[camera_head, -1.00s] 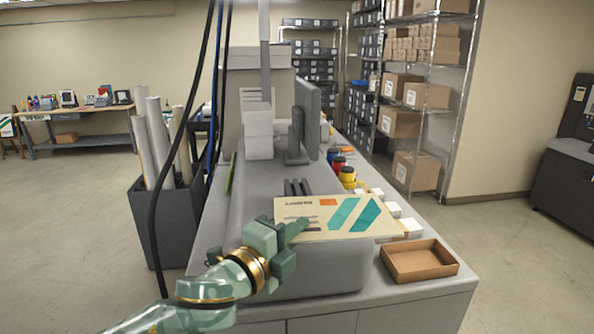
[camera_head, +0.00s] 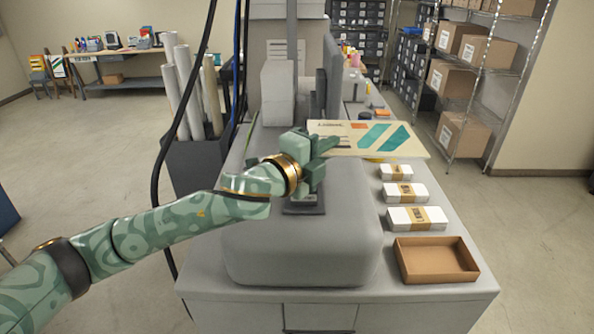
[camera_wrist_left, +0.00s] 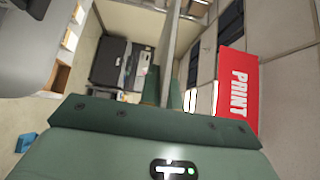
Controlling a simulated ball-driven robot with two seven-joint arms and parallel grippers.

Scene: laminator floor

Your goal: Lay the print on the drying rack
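The print (camera_head: 372,137) is a flat cream sheet with teal slanted stripes and a small orange patch. My left gripper (camera_head: 322,148) is shut on its left edge in the head view. In the left wrist view the left fingers (camera_wrist_left: 172,97) pinch the print, which shows edge-on as a thin pale strip (camera_wrist_left: 170,45). I cannot make out a drying rack for certain in either view. My right gripper is not in view.
Below the print are a grey machine (camera_head: 300,245), white boxes with tan bands (camera_head: 416,218) and an open brown tray (camera_head: 437,262). Paper rolls (camera_head: 195,90) stand in a dark bin at left. Shelving (camera_head: 505,60) is at right.

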